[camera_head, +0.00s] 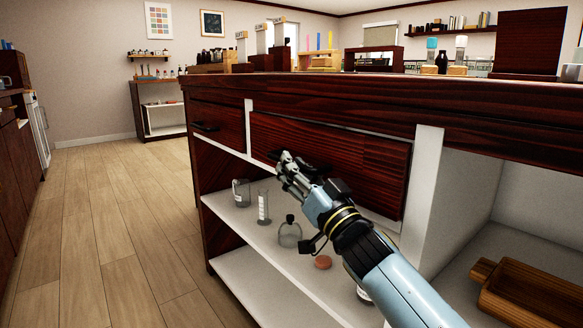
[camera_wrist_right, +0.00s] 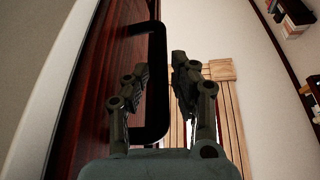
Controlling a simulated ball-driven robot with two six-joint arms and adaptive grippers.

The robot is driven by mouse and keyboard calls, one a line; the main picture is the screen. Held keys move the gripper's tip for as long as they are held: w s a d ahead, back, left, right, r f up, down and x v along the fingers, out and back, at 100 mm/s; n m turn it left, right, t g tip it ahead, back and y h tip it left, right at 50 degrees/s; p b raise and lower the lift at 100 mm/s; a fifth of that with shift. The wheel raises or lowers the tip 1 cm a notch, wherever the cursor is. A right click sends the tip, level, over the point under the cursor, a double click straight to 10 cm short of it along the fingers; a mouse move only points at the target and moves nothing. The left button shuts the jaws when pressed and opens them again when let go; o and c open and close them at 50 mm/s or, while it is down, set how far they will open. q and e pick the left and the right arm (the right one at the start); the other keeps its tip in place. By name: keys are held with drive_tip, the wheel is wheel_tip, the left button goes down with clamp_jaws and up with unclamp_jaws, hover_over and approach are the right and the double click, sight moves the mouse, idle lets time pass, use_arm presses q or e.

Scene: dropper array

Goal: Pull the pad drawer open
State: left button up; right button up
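A wide dark red-brown drawer front (camera_head: 350,160) sits under the counter top in the head view and looks about flush with the cabinet. No label shows which drawer is the pad drawer. My right gripper (camera_head: 283,160) is at the left part of this wide front. In the right wrist view, a black bar handle (camera_wrist_right: 158,90) stands out from the drawer front (camera_wrist_right: 85,90). My right gripper (camera_wrist_right: 155,85) is open, with one finger on each side of the bar; firm contact cannot be told. My left gripper is not in view.
A smaller drawer (camera_head: 218,123) with a dark handle is at the left. The white shelf below holds a glass bottle (camera_head: 290,232), a cylinder (camera_head: 263,207) and a beaker (camera_head: 241,192). A wooden tray (camera_head: 530,295) lies at the right. The floor (camera_head: 110,220) at left is clear.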

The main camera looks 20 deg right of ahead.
drive_tip(key=shift+w+a+r, duration=0.2)
drive_tip(key=shift+w+r, duration=0.05)
drive_tip(key=shift+w, duration=0.4)
clamp_jaws()
